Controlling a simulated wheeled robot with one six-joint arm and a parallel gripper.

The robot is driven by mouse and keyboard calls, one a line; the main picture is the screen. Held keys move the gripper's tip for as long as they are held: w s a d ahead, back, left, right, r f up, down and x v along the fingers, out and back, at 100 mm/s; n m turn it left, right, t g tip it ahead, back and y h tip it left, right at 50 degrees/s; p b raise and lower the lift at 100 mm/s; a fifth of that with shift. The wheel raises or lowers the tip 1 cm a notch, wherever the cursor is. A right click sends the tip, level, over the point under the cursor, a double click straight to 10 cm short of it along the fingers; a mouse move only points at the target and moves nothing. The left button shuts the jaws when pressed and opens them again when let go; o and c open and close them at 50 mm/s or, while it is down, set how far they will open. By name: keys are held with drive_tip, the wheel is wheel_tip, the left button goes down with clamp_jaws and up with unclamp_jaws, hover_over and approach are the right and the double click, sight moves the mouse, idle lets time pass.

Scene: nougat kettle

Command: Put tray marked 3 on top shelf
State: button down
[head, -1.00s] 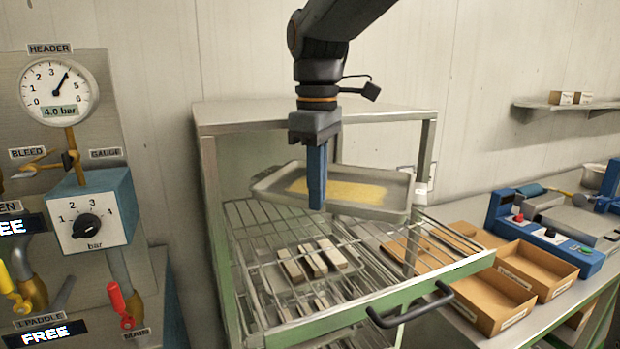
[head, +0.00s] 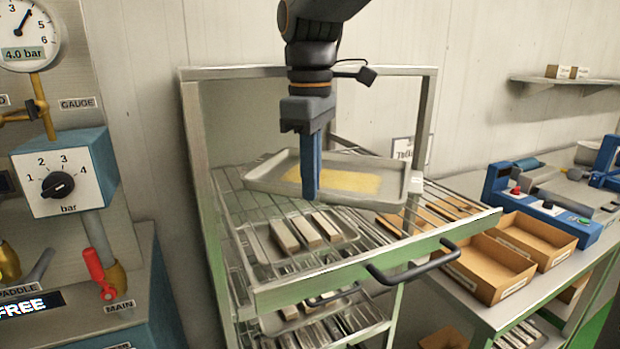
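A grey tray (head: 262,180) with a yellow layer in it is at my gripper (head: 311,195), over the wire top shelf (head: 235,205) of a green-and-grey rack. My gripper points down, with its blue fingers in front of the tray's middle. The fingers line up in this view, so the gap between them is hidden. The tray is slightly tilted in the picture, and I cannot tell whether it touches the wires. A small white tag shows at its right end, its marking too small to read. Below the wires lies another tray with pale bars (head: 305,232).
The rack has a black handle (head: 415,268) at its front and an upright frame behind. A valve panel with a dial box (head: 65,175) stands at left. Open cardboard boxes (head: 490,265) and a blue device (head: 540,230) are on the right bench.

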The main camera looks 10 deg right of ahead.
drive_tip(key=shift+f, duration=0.55)
idle(0.5)
drive_tip(key=c, duration=1.9)
unclamp_jaws()
